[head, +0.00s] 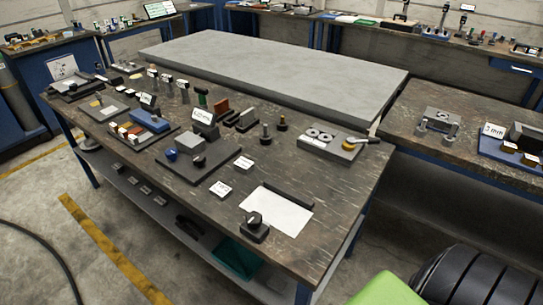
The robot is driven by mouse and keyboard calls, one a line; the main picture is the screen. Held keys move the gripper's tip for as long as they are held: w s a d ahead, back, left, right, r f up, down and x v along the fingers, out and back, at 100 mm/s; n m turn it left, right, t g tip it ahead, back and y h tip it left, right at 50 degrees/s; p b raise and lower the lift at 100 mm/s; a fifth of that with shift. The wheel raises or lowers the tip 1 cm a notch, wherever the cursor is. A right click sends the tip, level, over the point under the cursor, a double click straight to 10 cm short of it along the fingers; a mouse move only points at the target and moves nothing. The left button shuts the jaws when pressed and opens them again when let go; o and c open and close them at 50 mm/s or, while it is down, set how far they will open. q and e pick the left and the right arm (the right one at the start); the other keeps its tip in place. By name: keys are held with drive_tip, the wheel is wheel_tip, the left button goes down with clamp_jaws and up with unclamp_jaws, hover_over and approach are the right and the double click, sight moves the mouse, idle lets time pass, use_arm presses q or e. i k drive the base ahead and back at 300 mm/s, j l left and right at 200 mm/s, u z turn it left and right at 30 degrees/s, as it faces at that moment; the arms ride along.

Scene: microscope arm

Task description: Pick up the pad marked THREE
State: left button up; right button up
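No pad with a readable THREE is visible to me in the head view. Two small white labelled pieces, one (220,189) near the front edge and one (245,166) farther back, lie on the dark worktable (330,190). Their lettering is too small to read. A white sheet (280,211) lies to their right, with a black knob block (255,228) at its front edge. Neither of my grippers is in view.
A dark tray (205,172) with a blue knob and an upright sign stands left of the labels. A grey block with rings (322,141) sits at the right back. Another bench on the right holds a "3 mm" sign (493,130).

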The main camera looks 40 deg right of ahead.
sight(245, 166)
drive_tip(key=l+z, duration=0.1)
drive_tip(key=z, duration=0.8)
